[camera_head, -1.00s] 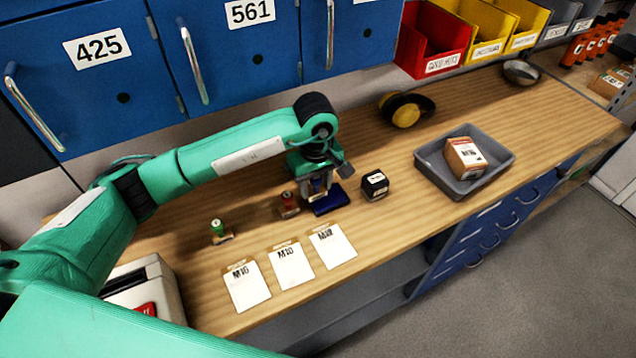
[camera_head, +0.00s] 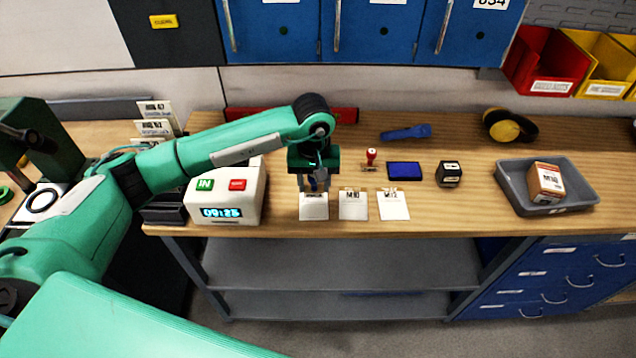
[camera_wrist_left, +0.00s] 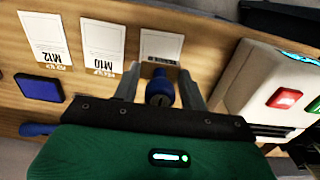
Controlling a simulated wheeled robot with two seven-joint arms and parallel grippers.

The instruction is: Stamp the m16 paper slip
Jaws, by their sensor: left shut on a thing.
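The m16 paper slip (camera_head: 314,208) is the leftmost of three white slips at the bench's front edge; its label end is mostly covered. In the left wrist view the slip (camera_wrist_left: 160,47) lies just beyond my fingertips. My left gripper (camera_head: 315,186) points down over the slip's label end. It is shut on a blue-handled stamp (camera_wrist_left: 160,90), seen between the fingers. I cannot tell whether the stamp touches the paper. The blue ink pad (camera_head: 404,171) lies to the right. My right gripper is not in view.
The M10 slip (camera_head: 353,206) and M12 slip (camera_head: 393,206) lie close on the right. A red-handled stamp (camera_head: 370,160), black block (camera_head: 449,174) and grey tray (camera_head: 585,198) stand on the bench. A white time clock (camera_head: 232,208) is close on the left.

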